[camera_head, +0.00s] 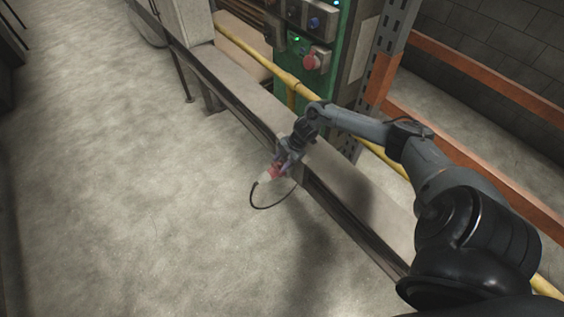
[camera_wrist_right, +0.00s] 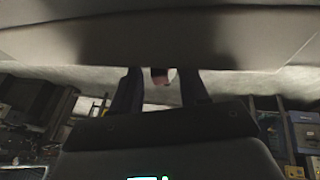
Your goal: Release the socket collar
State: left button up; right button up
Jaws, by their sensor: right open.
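A small red and white connector (camera_head: 268,176) with a looping black cable (camera_head: 262,207) shows beside the grey beam in the head view. Its red part is right at the tip of my right gripper (camera_head: 280,164). The gripper is open; whether its fingers touch the connector I cannot tell. In the right wrist view, a small dark reddish piece (camera_wrist_right: 159,76) shows between the two dark fingers of the right gripper (camera_wrist_right: 161,92), with a pale piece beside it. The socket collar itself is too small to make out clearly. My left gripper is not in view.
A long grey beam (camera_head: 335,185) runs diagonally under my right arm. A yellow rail (camera_head: 268,65) runs alongside it. A green panel with a red button (camera_head: 311,62) stands behind, next to a perforated post (camera_head: 384,55). The pale floor (camera_head: 120,170) at left is clear.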

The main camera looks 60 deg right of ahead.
grip_shut()
jog(key=shift+w+f+b, duration=0.1)
jog(key=shift+b, duration=0.25)
jog(key=g+b, duration=0.1)
jog(key=b, duration=0.1)
jog(key=w+g+b, duration=0.1)
jog(key=b, duration=0.2)
jog(key=shift+w+d+f+m+y+b, duration=0.15)
jog(key=shift+d+f+m+y+b, duration=0.05)
jog(key=shift+d+m+y+b, duration=0.15)
jog(key=shift+w+r+b, duration=0.1)
jog(key=shift+r+b, duration=0.15)
jog(key=shift+b, duration=0.25)
jog(key=shift+r, duration=0.1)
grip_release()
